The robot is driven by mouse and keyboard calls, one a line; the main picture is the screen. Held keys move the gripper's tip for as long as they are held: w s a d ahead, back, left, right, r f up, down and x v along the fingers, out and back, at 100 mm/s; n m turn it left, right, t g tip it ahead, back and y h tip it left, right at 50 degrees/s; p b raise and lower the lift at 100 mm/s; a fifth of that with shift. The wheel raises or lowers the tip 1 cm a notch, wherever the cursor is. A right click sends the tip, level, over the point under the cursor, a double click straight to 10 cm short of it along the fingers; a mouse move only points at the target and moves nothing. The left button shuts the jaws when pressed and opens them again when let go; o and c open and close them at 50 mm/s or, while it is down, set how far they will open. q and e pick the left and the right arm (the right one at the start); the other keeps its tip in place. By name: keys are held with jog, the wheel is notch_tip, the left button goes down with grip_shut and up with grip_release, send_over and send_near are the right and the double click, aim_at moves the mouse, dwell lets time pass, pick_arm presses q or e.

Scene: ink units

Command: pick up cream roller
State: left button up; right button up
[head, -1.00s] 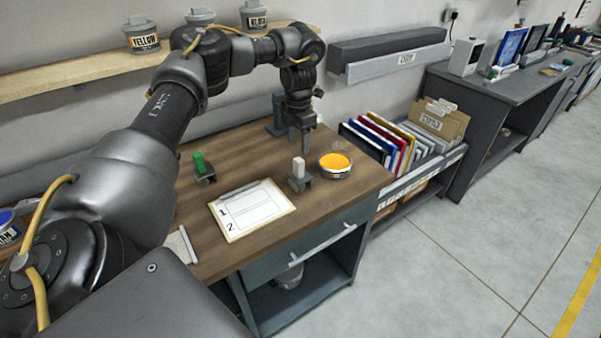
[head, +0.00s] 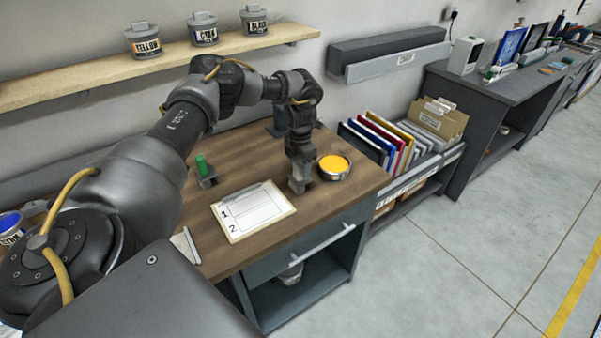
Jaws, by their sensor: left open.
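My left gripper (head: 300,166) points down over the right part of the wooden desk, just left of the orange ink dish. It is open, with its fingers at the small grey stand (head: 300,187) that bears the cream roller. The cream roller is almost wholly hidden by the gripper, so I cannot tell whether the fingers touch it. A green roller (head: 201,165) stands in its own grey stand (head: 207,181) farther left on the desk. My right gripper is not in view.
The orange ink dish (head: 334,167) stands close to the right of the gripper. A clipboard (head: 252,212) with a sheet marked 1 and 2 lies in front. A shelf (head: 110,74) with ink tins runs along the wall. Coloured folders (head: 375,143) stand right of the desk.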

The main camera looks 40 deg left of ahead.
pick_arm(q)
jog(key=c, duration=1.1)
jog(key=shift+o, duration=0.2)
jog(key=shift+r, duration=0.1)
jog(key=shift+w+r+b, duration=0.1)
jog(key=shift+r+b, duration=0.35)
jog(key=shift+b, duration=0.2)
jog(key=shift+r+b, duration=0.7)
jog(key=s+d+r+b, duration=0.2)
jog(key=s+d+r, duration=0.4)
jog(key=s+r, duration=0.4)
jog(key=s, duration=0.2)
jog(key=shift+s+d+r, duration=0.3)
